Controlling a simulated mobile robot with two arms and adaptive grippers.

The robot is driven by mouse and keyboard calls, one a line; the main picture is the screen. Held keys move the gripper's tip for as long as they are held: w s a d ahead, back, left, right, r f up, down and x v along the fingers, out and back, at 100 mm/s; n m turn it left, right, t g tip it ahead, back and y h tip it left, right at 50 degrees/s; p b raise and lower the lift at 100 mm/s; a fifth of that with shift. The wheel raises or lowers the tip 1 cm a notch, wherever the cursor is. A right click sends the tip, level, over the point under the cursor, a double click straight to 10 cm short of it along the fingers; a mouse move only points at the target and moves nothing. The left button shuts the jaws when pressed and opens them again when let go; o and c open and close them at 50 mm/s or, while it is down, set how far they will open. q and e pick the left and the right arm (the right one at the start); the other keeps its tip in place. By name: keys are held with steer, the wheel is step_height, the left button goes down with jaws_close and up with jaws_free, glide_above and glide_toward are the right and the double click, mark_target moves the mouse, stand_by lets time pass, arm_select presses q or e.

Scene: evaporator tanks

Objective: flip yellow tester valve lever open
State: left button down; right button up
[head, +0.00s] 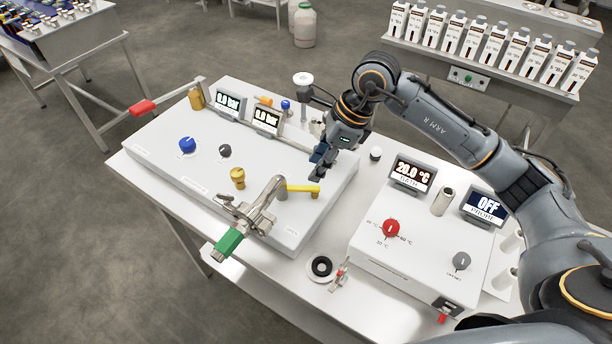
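The yellow lever (301,188) lies flat on the white panel box (205,165), near its right side. It points to the right, with its end on a short yellow post. My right gripper (317,174) reaches down from the upper right, with its dark fingers just above and behind the lever's right end. I cannot tell whether they touch it or how far apart they are. My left gripper is not in view.
A metal clamp fitting with a green handle (229,242) sits at the box's front edge, left of the lever. A yellow knob (238,178) stands nearby. A temperature display (411,173) and a control box with a red knob (391,229) stand to the right.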

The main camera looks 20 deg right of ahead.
mark_target(302, 187)
steer(key=p+x, duration=0.1)
steer(key=x, duration=0.5)
steer(key=shift+w+a+f, duration=0.1)
steer(key=shift+a+f, duration=0.1)
steer(key=shift+f, duration=0.15)
jaws_close()
